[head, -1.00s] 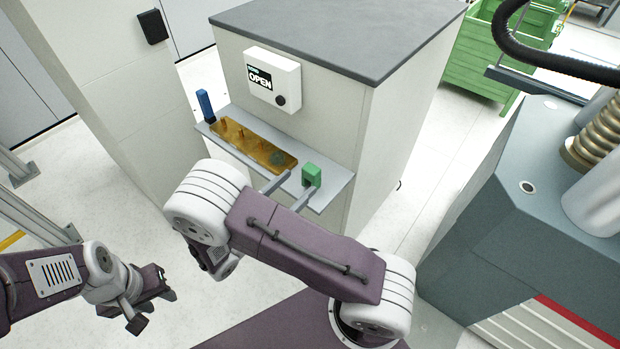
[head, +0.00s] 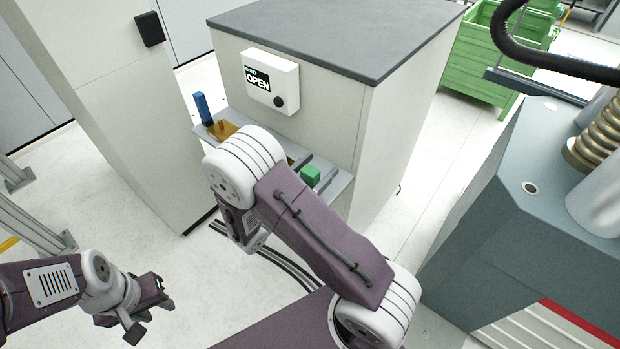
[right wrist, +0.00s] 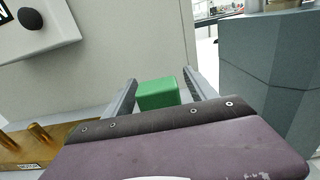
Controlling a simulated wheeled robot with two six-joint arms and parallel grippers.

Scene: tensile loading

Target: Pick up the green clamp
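The green clamp (head: 310,175) is a small green block on the right end of the grey shelf (head: 342,184). In the right wrist view the green clamp (right wrist: 158,93) lies between the two grey fingers of my right gripper (right wrist: 160,78). The fingers stand apart, with a visible gap beside the block at the left finger; contact on the right cannot be told. In the head view my right arm hides part of this gripper and the shelf. My left gripper (head: 148,312) hangs over the floor at lower left, far from the clamp, its fingers apart and empty.
A brass-coloured rack (head: 222,130) with pegs lies on the shelf, partly behind my right arm. A blue object (head: 203,108) stands at the shelf's left end. A white panel reading OPEN (head: 272,80) is on the cabinet wall above. A large grey machine (head: 530,230) stands at right.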

